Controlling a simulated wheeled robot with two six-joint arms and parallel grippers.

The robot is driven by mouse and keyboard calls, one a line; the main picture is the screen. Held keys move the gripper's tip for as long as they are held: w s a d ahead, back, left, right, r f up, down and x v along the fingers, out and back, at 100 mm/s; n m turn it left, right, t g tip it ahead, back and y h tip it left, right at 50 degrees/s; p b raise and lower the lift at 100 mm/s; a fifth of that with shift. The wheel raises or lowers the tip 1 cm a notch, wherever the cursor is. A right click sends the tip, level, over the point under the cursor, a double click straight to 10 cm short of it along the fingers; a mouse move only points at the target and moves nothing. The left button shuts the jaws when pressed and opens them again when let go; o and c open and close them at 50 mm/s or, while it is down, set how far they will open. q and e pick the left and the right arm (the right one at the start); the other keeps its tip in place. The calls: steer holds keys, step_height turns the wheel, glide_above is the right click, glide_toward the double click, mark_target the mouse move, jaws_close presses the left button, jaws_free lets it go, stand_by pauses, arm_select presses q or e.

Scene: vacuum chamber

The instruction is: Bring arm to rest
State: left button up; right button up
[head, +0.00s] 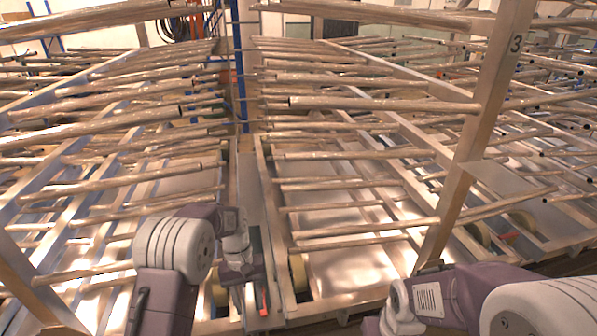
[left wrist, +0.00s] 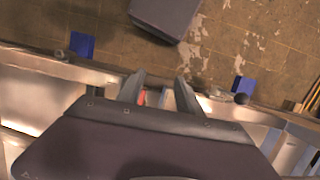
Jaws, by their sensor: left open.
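My left arm comes in at the lower left of the head view, with purple and white links. My left gripper (head: 259,268) is at its end, above the gap between two racks. In the left wrist view, the two dark fingers of my left gripper (left wrist: 160,92) stand apart. Nothing shows held between them. A small red piece shows behind the fingers. My right arm (head: 455,300) is at the lower right of the head view, bent, close to a rack post. The fingers of my right gripper cannot be made out there.
Metal racks with many horizontal tubes (head: 375,105) fill the left, middle and right. A slanted post marked 3 (head: 490,95) stands near my right arm. A narrow gap runs between the racks. In the left wrist view, worn floor (left wrist: 240,50) and a grey box-like shape (left wrist: 167,15) show.

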arm_select(q)
steer(key=s+a+r+t, duration=0.2)
steer(key=s+a+r, duration=0.1)
steer(key=s+r, duration=0.5)
steer(key=s+a+f+m+t+y, duration=0.1)
steer(key=s+f+m+t, duration=0.1)
steer(key=s, duration=0.5)
steer(key=shift+a+f+m+p, duration=0.3)
steer(key=shift+f+p, duration=0.05)
steer(key=shift+f, duration=0.3)
